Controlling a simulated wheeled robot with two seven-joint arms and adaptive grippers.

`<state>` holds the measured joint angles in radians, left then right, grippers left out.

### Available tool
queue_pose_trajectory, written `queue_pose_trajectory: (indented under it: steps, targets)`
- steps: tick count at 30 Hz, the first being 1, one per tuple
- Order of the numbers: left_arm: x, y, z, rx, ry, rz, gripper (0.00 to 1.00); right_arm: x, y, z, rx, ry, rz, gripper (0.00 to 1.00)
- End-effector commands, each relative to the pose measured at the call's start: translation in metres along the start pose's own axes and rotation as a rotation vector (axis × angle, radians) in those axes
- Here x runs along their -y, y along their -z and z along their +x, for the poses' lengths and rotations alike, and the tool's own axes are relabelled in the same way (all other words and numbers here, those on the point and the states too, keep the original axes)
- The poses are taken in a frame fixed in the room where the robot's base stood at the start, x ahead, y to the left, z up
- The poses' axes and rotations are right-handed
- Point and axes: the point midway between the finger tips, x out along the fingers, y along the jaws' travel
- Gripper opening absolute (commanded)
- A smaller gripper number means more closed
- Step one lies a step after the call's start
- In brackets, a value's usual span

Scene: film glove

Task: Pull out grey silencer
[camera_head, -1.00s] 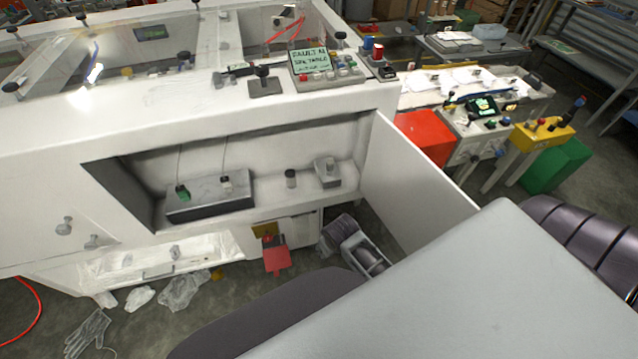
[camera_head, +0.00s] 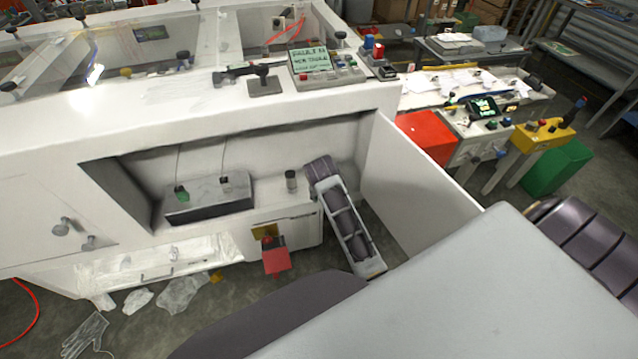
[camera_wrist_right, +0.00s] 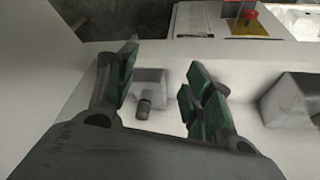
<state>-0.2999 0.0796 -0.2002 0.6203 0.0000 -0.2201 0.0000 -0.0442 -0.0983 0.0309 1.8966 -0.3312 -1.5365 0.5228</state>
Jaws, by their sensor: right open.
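A small grey block (camera_wrist_right: 150,82) with a short grey-brown cylinder (camera_wrist_right: 144,101) on it shows in the right wrist view; the cylinder looks like the silencer. My right gripper (camera_wrist_right: 160,78) is open, with green-padded fingers on either side of the block and cylinder, and nothing is clasped between them. My left gripper is not in view.
An open white door panel (camera_head: 415,170) bounds the right side. A red knob (camera_head: 275,258) sits below the shelf.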

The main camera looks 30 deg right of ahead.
Motion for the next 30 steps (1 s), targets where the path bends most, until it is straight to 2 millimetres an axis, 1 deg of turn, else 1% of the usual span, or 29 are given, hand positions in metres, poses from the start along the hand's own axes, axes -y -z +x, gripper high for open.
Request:
queue_pose_trajectory:
  steps: [1, 3, 7, 10, 16, 26, 30]
  targets:
    - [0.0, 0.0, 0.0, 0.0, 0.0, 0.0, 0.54, 0.006, 0.008, 0.001, -0.001, -0.004, 0.034, 0.51]
    - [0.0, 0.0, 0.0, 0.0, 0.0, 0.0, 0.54, 0.011, 0.018, 0.003, -0.002, -0.014, 0.079, 0.51]
    - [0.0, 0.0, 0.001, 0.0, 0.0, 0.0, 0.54, 0.021, 0.031, 0.005, -0.003, -0.029, 0.148, 0.51]
    - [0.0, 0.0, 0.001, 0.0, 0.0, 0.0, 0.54, 0.025, 0.038, 0.006, -0.004, -0.037, 0.181, 0.51]
    - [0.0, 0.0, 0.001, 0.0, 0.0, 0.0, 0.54, 0.028, 0.042, 0.006, -0.004, -0.043, 0.204, 0.51]
    - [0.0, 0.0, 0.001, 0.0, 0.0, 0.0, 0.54, 0.028, 0.042, 0.006, -0.005, -0.042, 0.203, 0.51]
    - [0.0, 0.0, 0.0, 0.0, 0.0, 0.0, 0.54, 0.027, 0.046, 0.008, -0.005, -0.042, 0.202, 0.51]
